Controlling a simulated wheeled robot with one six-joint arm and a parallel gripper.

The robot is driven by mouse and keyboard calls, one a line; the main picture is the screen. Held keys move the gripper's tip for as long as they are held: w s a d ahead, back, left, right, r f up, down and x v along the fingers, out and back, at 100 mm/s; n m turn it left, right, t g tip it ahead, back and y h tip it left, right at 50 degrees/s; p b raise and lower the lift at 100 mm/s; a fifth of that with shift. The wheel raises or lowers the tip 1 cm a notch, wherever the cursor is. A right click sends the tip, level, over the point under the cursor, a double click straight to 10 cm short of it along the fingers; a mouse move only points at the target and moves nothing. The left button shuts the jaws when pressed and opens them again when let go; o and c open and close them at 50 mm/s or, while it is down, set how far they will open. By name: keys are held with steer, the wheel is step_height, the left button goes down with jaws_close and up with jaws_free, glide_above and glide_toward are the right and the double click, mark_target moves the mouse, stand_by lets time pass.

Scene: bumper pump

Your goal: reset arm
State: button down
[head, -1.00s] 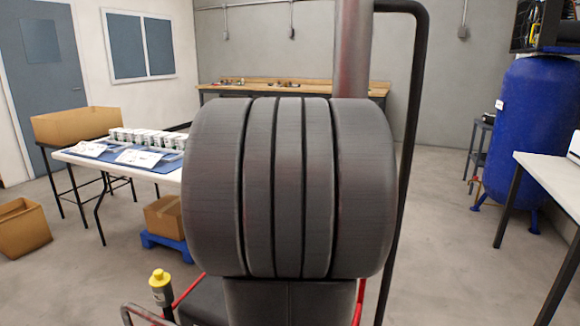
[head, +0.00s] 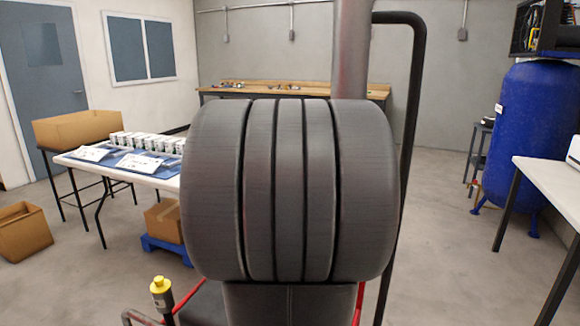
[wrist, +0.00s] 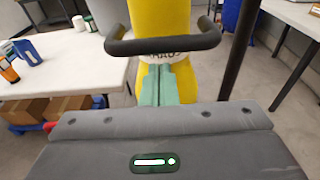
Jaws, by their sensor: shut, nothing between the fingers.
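My gripper (wrist: 160,70) shows in the wrist view, its two teal fingers shut together and empty. Beyond the fingers is a large yellow object (wrist: 160,18) with a dark bar (wrist: 125,47) across it and a band of partly hidden lettering. The fingers overlap the yellow object in the picture; I cannot tell whether they touch it. My gripper is not visible in the head view, where a large dark ribbed body fills the middle and hides what is behind it. A small yellow-capped post (head: 161,286) stands at the lower left there.
A white table (head: 75,162) with small boxes and papers stands left, near cardboard boxes (head: 78,128). A wooden bench (head: 225,90) lines the back wall. A blue tank (head: 520,130) and a white table (head: 555,175) are right. Some floor between is clear.

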steer(key=f+v, duration=0.1)
steer(key=v, duration=0.8)
steer(key=f+b+x, duration=0.1)
steer(key=b+x, duration=0.1)
steer(key=x, duration=0.7)
step_height(320, 180, up, 4)
steer(key=p, duration=0.5)
step_height(320, 180, down, 25)
steer(key=b, duration=1.5)
steer(key=shift+s, duration=0.2)
steer(key=shift+a, duration=0.1)
